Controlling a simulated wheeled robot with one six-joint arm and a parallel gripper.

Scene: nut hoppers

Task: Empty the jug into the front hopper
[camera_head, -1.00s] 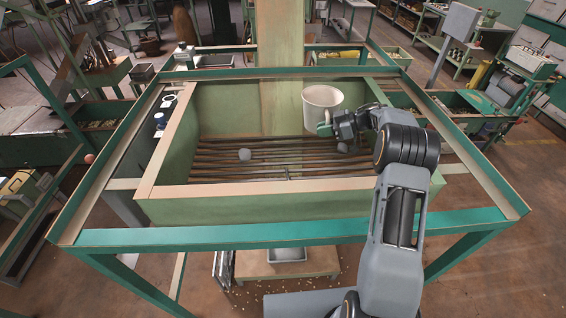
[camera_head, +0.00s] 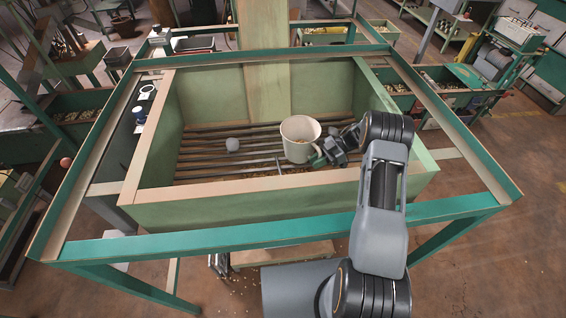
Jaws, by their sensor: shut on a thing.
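The jug (camera_head: 298,139) is a cream-white vessel, roughly upright, over the front right part of the slatted grate in the green hopper. Some brownish contents show inside its mouth. My gripper (camera_head: 318,158) is shut on the jug at its lower right side, where the handle would be; the fingers partly hide that spot. The front hopper (camera_head: 250,212) is a green box with pale wooden rims and dark slats across its inside. Whether the jug touches the slats cannot be told.
A teal frame (camera_head: 255,233) surrounds the hopper. Pale bits lie on the floor below.

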